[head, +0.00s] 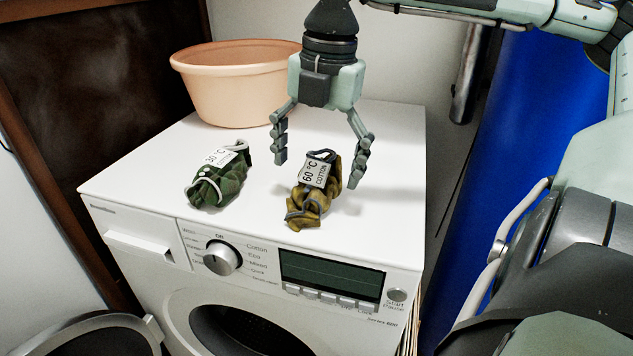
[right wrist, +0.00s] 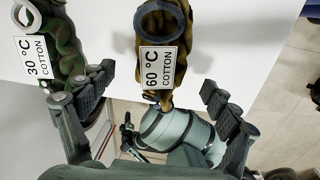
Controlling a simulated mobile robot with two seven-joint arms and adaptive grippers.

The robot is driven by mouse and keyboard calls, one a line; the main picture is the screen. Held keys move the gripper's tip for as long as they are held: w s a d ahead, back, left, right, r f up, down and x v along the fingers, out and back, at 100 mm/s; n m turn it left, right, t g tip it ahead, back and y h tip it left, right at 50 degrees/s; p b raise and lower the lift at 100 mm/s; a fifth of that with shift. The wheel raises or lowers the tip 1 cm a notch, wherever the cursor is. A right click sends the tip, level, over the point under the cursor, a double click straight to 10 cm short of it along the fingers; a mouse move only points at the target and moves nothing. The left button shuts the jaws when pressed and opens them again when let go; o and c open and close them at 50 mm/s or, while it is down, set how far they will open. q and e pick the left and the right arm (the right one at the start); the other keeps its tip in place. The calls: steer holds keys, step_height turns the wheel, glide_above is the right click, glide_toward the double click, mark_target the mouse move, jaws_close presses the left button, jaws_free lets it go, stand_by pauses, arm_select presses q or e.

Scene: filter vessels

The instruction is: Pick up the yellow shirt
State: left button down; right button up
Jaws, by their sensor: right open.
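The yellow shirt (head: 308,203) is a crumpled mustard-brown bundle on top of the white washing machine, near its front edge. Its white tag reads 60 °C cotton. It also shows in the right wrist view (right wrist: 157,28), at the upper middle. My right gripper (head: 318,169) is open and empty, pointing down above and slightly behind the shirt. Its fingers spread to either side of the shirt in the head view, with no visible contact. In the right wrist view the fingers (right wrist: 152,96) are wide apart. My left gripper is not in view.
A green camouflage bundle (head: 218,182) tagged 30 °C cotton lies to the left of the shirt. A peach basin (head: 230,85) stands at the back left of the washing machine (head: 390,150). The top right of the machine is clear. A blue panel (head: 530,110) stands at right.

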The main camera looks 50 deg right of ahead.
mark_target(315, 172)
steer(key=f, duration=0.4)
steer(key=shift+w+a+f, duration=0.1)
steer(key=shift+w, duration=0.1)
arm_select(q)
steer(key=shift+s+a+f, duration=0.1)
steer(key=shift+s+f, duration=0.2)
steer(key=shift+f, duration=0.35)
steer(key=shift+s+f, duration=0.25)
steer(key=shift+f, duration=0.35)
arm_select(e)
steer(key=c, duration=1.3)
